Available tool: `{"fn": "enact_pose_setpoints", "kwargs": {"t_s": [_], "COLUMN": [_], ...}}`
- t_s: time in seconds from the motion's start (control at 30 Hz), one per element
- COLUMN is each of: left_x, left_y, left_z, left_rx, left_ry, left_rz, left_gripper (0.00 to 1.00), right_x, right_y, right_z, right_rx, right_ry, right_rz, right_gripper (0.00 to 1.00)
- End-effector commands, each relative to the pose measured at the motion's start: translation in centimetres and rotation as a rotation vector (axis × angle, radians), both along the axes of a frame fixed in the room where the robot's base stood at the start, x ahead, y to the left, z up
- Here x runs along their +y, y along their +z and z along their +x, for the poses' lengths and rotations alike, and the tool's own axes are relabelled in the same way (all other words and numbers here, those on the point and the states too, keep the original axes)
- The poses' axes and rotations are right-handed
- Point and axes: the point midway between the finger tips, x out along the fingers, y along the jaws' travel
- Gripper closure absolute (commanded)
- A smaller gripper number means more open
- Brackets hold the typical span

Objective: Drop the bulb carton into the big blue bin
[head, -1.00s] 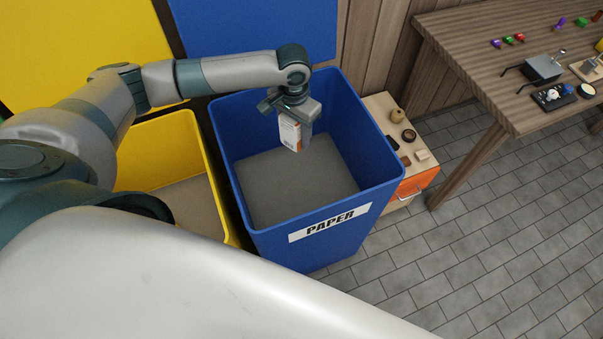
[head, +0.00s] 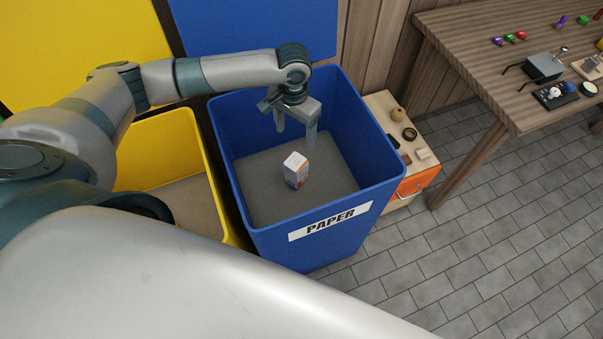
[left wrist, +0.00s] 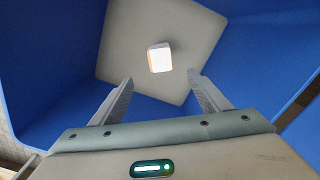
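The bulb carton (head: 296,170) is a small white box with orange and grey sides. It is inside the big blue bin (head: 262,236), which has a PAPER label on its front. The carton appears upright, at or near the bin's grey floor; I cannot tell if it touches. In the left wrist view the carton (left wrist: 159,57) shows beyond the fingertips, apart from them. My left gripper (head: 296,142) is open and empty over the bin, its fingers pointing down into it. My right gripper is not in view.
A yellow bin (head: 203,150) stands just left of the blue one. A small cabinet (head: 402,142) with an orange drawer and small items is to the right. A wooden workbench (head: 470,70) with tools stands farther right. Tiled floor is clear at lower right.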

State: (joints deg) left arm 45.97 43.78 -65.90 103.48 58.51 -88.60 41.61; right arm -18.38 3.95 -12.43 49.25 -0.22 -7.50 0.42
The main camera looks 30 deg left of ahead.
Motion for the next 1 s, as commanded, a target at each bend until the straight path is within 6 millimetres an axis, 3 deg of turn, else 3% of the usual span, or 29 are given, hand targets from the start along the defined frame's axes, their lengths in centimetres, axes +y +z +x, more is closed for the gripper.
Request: {"fn": "enact_pose_setpoints", "kwargs": {"t_s": [0.27, 0.47, 0.67, 1.0], "left_x": [0.0, 0.0, 0.0, 0.0], "left_y": [0.2, 1.7, 4.7, 11.7], "left_z": [0.0, 0.1, 0.1, 0.1], "left_rx": [-0.001, -0.003, -0.004, -0.005], "left_ry": [0.000, 0.001, -0.001, 0.000], "left_rz": [0.000, -0.001, -0.001, -0.001], "left_gripper": [0.30, 0.30, 0.30, 0.30], "right_x": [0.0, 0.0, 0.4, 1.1], "right_y": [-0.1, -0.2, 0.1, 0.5], "right_z": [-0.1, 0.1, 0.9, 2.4], "right_rx": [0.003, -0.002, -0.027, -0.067], "right_ry": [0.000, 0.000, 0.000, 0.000], "right_rz": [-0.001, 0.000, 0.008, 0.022], "right_gripper": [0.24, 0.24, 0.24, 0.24]}}
